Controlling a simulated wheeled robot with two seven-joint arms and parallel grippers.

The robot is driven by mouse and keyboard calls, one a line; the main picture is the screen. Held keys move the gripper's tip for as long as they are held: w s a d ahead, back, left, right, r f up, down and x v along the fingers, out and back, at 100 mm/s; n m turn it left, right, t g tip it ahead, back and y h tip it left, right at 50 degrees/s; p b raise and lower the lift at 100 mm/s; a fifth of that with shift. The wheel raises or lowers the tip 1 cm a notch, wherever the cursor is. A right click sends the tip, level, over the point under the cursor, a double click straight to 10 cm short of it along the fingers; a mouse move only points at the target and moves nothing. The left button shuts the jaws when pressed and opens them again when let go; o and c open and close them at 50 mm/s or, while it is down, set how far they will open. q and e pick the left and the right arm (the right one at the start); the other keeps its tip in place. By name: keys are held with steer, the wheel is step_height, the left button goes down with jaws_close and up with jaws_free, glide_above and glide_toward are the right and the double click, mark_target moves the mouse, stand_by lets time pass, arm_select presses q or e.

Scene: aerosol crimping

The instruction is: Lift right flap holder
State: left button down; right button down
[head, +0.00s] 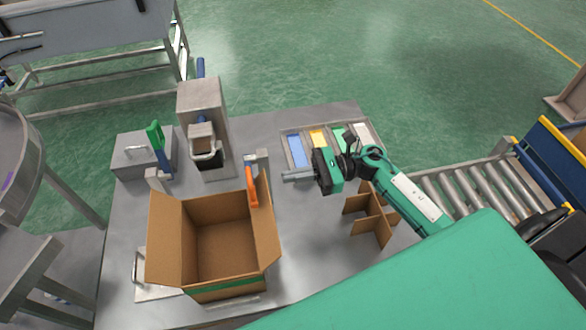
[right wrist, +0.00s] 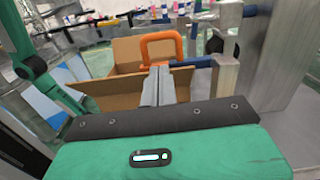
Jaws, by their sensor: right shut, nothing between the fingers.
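The right flap holder has an orange loop handle (head: 252,187), standing at the right flap of the open cardboard box (head: 222,245). In the right wrist view the orange handle (right wrist: 160,42) rises above the box flap, straight beyond my fingertips, with a blue bar beside it. My right gripper (head: 290,176) is shut and empty, its fingers pointing left toward the handle with a gap between. In the wrist view the shut fingers (right wrist: 158,84) overlap the flap's edge in the picture. My left gripper is not in view.
A green-handled holder (head: 155,134) and a steel press (head: 203,115) stand behind the box. Coloured bins (head: 298,150) lie behind my right gripper. A cardboard divider (head: 371,218) stands to its right, before a roller conveyor (head: 480,188). Bare table lies between box and divider.

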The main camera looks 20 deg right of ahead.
mark_target(265, 186)
steer(key=shift+w+a+r+p, duration=0.1)
steer(key=shift+w+a+p, duration=0.3)
steer(key=shift+a, duration=0.75)
steer(key=shift+w+a+f+p, duration=0.1)
steer(key=shift+a+p, duration=0.55)
steer(key=shift+a, duration=0.55)
steer(key=shift+w+a+r+p, duration=0.15)
steer(key=shift+a+p, duration=0.35)
steer(key=shift+a, duration=0.65)
steer(key=shift+w, duration=0.1)
